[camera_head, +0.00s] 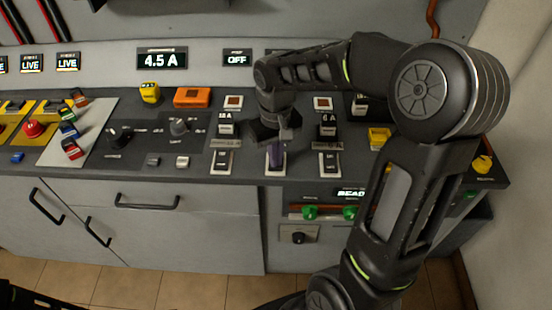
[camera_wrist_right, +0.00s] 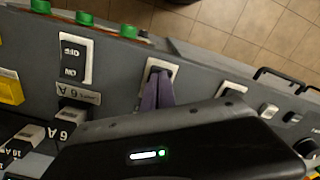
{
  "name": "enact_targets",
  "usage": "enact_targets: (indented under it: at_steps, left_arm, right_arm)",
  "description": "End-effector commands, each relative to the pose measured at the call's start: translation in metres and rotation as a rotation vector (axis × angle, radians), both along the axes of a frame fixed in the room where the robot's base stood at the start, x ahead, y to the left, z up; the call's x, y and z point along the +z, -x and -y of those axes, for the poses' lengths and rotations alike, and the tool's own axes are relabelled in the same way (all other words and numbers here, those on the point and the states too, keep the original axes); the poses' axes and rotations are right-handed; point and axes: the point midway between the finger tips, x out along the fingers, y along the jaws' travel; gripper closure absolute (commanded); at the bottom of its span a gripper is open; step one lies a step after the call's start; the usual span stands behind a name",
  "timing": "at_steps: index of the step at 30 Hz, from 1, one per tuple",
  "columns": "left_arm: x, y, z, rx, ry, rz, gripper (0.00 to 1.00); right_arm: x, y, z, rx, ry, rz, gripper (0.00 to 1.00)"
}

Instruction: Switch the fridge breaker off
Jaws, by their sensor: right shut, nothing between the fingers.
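My right gripper (camera_head: 277,158) is shut and empty, its narrow purple-grey fingers pointing down at the middle switch (camera_head: 274,171) of the console's front row. In the right wrist view the fingertips (camera_wrist_right: 160,84) overlap that switch's pale frame (camera_wrist_right: 161,68) and hide most of its rocker. I cannot tell whether they press on it or which way it is set. I cannot read which breaker is labelled fridge. My left gripper is not in view.
The grey console (camera_head: 190,199) holds knobs, coloured plugs and a red button (camera_head: 33,129) at left. A display (camera_head: 161,60) reads 4.5 A; another (camera_head: 237,58) reads OFF. Green knobs (camera_head: 310,212) sit on the front face below. My right arm covers much of the right side.

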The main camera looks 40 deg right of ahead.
Motion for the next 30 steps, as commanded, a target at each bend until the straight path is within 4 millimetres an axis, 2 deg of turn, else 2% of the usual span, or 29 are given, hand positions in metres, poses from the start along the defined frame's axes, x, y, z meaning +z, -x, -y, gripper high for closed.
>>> enact_targets:
  at_steps: [4, 10, 30]
  left_arm:
    - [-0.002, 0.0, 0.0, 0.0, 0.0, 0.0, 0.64]
    - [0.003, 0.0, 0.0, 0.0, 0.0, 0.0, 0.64]
    - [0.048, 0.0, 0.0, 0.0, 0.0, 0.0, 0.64]
  right_arm:
    - [-0.003, 0.0, 0.0, 0.0, 0.0, 0.001, 1.0]
    - [0.004, 0.0, 0.0, 0.0, 0.0, 0.001, 1.0]
    - [0.062, 0.0, 0.0, 0.0, 0.0, 0.001, 1.0]
